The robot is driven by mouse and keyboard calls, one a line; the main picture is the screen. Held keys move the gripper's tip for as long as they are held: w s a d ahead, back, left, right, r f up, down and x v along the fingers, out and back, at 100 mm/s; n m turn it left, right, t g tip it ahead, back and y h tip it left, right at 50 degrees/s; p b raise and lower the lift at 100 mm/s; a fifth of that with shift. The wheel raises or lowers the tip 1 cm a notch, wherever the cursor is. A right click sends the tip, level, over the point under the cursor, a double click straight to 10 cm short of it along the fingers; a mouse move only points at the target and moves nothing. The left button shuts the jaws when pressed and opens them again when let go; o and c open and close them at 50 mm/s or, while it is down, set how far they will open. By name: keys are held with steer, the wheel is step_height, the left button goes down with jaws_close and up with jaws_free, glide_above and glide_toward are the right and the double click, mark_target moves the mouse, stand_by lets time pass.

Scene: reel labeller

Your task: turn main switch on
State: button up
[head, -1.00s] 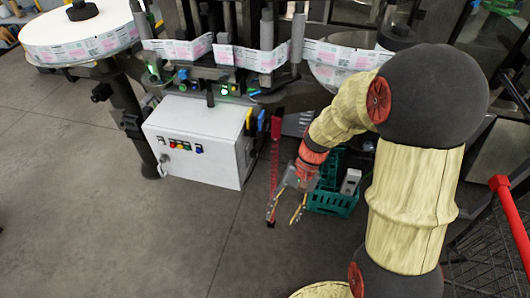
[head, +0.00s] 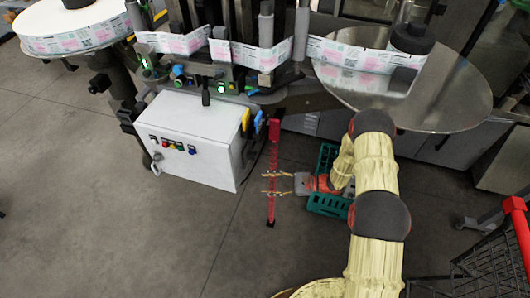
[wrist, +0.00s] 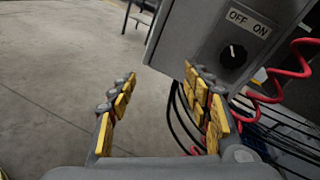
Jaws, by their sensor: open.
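The main switch is a black rotary knob (wrist: 233,56) on a grey panel face in the wrist view, under a label (wrist: 249,22) reading OFF and ON. Its white mark is small, and I cannot tell surely which word it points to. The switch does not show in the head view. My gripper (wrist: 160,92) is open and empty, with the knob ahead of it and to the right, apart from the fingers. In the head view my gripper (head: 265,184) points left, low beside the white control box (head: 190,148).
A red upright bar (head: 272,165) stands by the gripper in the head view. A green crate (head: 326,204) lies under my arm. A red coiled cable (wrist: 288,75) and black cables (wrist: 185,118) hang near the panel. Open floor (head: 85,215) lies left.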

mark_target(255, 156)
steer(key=w+d+r+t, duration=0.3)
steer(key=w+r+t, duration=0.15)
steer(key=w, duration=0.35)
steer(key=shift+g+y, duration=0.35)
steer(key=shift+y, duration=0.05)
steer(key=shift+s+r+b+x, duration=0.15)
steer(key=shift+b+x, duration=0.35)
steer(key=shift+x, duration=1.5)
steer(key=shift+s+r+b+x, duration=0.15)
steer(key=shift+b+x, duration=0.3)
steer(key=shift+x, duration=1.55)
steer(key=shift+w+a, duration=0.1)
steer(key=shift+c, duration=0.8)
steer(key=c, duration=1)
